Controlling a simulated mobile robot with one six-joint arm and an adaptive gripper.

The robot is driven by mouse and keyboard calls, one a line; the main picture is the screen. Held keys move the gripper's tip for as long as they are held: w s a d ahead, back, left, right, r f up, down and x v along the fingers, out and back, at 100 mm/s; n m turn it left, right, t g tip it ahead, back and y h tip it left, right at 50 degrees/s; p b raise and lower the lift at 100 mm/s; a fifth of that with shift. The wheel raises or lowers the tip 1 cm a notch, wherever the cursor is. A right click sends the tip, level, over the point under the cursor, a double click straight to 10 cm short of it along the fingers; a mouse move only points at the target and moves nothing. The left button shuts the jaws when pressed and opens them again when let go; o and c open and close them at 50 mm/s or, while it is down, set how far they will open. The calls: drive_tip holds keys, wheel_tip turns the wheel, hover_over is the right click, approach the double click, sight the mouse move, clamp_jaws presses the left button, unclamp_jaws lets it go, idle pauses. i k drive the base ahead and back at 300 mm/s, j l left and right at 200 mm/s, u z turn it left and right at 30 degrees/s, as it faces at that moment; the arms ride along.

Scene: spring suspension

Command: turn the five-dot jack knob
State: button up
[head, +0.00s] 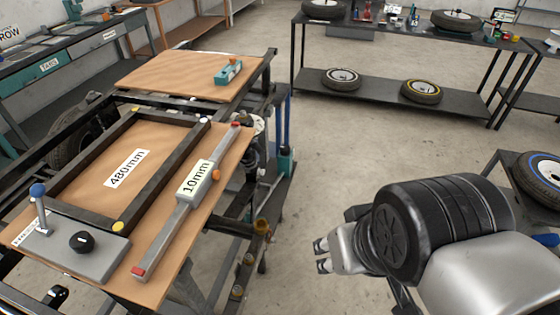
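No dot marks are readable, so I cannot tell which knob is the five-dot jack knob. A round black knob (82,241) sits on a grey plate (105,262) at the front left of the workbench. A lever with a blue ball (38,191) stands on the same plate. A blue and teal upright post (286,150), perhaps a jack, stands at the frame's right side. Small amber knobs (262,226) show low beside the frame. My gripper (321,256) is over the floor to the right of the bench, apart from all of these. Its fingertips look apart and empty.
The wooden bench top carries a dark rectangular frame marked 480mm (127,169) and a bar with a 10mm block (195,178). A teal box (229,72) lies behind. Bare floor (345,150) lies between bench and tyre shelf (385,90). A tyre table (515,170) stands right.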

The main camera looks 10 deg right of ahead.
sight(285, 149)
drive_tip(key=i+l, duration=0.2)
drive_tip(key=i, duration=0.35)
drive_tip(key=i+l+z, duration=0.1)
drive_tip(key=i, duration=0.4)
drive_tip(key=i+l, duration=0.2)
drive_tip(key=i, duration=0.35)
drive_tip(key=i+l, duration=0.15)
drive_tip(key=i, duration=0.4)
drive_tip(key=z, duration=0.05)
